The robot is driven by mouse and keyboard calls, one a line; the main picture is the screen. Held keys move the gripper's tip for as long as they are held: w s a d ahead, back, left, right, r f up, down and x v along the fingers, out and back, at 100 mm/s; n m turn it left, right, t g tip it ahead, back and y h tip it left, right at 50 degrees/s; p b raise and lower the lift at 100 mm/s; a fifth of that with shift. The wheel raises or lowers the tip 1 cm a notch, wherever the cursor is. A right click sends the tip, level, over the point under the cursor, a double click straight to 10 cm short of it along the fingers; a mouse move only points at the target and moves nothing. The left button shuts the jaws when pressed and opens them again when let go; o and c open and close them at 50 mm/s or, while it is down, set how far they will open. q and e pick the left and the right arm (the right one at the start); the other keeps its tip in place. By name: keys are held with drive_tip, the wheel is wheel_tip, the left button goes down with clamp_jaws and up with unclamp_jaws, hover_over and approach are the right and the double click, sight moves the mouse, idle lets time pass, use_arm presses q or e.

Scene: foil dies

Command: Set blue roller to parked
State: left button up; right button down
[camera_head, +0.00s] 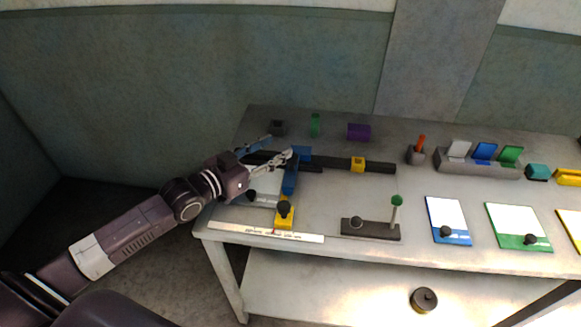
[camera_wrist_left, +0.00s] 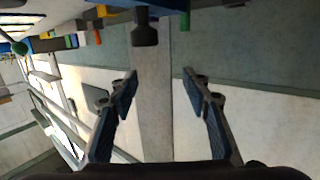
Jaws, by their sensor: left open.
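A blue piece (camera_head: 290,180) with an upper part (camera_head: 303,153) sits at a dark rail and runs toward the front of the table. I cannot tell for certain that it is the blue roller. A yellow block (camera_head: 285,224) with a dark knob (camera_head: 284,208) is at its front end. My left gripper (camera_head: 279,147) is open and empty, over the left part of the rail, close beside the blue piece. In the left wrist view its spread fingers (camera_wrist_left: 160,78) have nothing between them. A dark knob (camera_wrist_left: 145,30) shows beyond the fingertips. My right gripper is not in view.
The dark rail (camera_head: 380,167) carries a yellow slider (camera_head: 358,164). A white marked strip (camera_head: 265,232) lies along the front edge. A dark base (camera_head: 370,230) with a green-topped post (camera_head: 397,200) is right of it.

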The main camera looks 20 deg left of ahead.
use_arm(q)
drive_tip(key=d+f+g, duration=0.1)
drive_tip(key=w+f+m+g+b, duration=0.1)
drive_tip(key=w+d+f+g+h+b, duration=0.1)
drive_tip(key=shift+w+d+f+m+g, duration=0.25)
drive_tip(key=shift+d+f+m+g, duration=0.05)
drive_tip(key=shift+d+m+g, duration=0.1)
drive_tip(key=shift+x, duration=0.95)
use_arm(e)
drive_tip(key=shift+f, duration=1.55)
use_arm(q)
drive_tip(key=shift+s+f, duration=0.1)
drive_tip(key=shift+c, duration=0.7)
drive_tip(key=shift+a, duration=0.1)
clamp_jaws()
